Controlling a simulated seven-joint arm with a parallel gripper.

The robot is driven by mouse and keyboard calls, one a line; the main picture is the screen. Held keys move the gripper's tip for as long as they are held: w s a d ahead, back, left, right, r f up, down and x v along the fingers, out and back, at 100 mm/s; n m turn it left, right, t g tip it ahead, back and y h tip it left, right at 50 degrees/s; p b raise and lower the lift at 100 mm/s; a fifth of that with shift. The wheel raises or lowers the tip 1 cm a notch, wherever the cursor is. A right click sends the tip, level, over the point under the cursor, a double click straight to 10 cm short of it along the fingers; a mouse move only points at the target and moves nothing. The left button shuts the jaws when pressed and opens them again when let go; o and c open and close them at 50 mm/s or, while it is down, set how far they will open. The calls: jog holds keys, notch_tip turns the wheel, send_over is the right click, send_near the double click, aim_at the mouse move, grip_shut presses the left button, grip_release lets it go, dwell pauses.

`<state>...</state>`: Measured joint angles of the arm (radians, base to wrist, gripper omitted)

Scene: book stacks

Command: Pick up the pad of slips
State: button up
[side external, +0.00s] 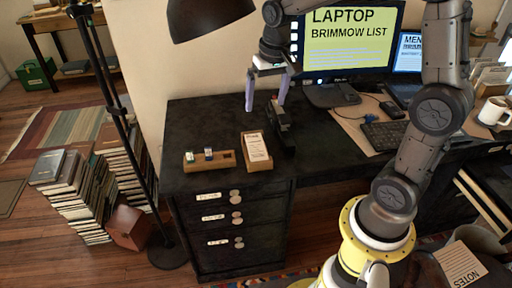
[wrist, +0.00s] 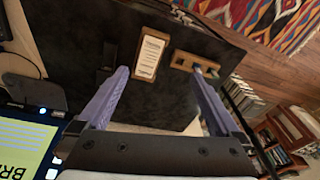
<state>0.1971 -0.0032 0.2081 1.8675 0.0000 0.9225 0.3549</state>
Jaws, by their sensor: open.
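The pad of slips (side external: 256,147) is a stack of white printed paper in a shallow wooden tray (side external: 268,163), on the left part of the black desk. In the wrist view the pad (wrist: 150,57) lies ahead, between the lines of my two purple fingers. My gripper (side external: 264,106) is open and empty. It hangs above the desk, behind the tray in the side view and apart from it. The wrist view also shows the open fingers (wrist: 165,90).
A wooden block with slots (side external: 225,160) holding small items sits left of the tray. A dark stapler-like object (side external: 280,125) stands close behind the tray. A lamp (side external: 205,18) overhangs the desk's left end. The monitor (side external: 350,40) and keyboard (side external: 388,134) are to the right.

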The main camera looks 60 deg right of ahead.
jog(key=w+d+f+m+g, duration=0.25)
jog(key=w+d+f, duration=0.3)
jog(key=f, duration=0.35)
send_over(257, 150)
jog(key=shift+t, duration=0.45)
notch_tip(257, 150, down, 7)
jog(key=shift+s+a+f, duration=0.15)
jog(key=shift+f, duration=3.15)
jog(key=c, duration=1.2)
jog(key=shift+r, duration=0.1)
jog(key=shift+c, duration=0.2)
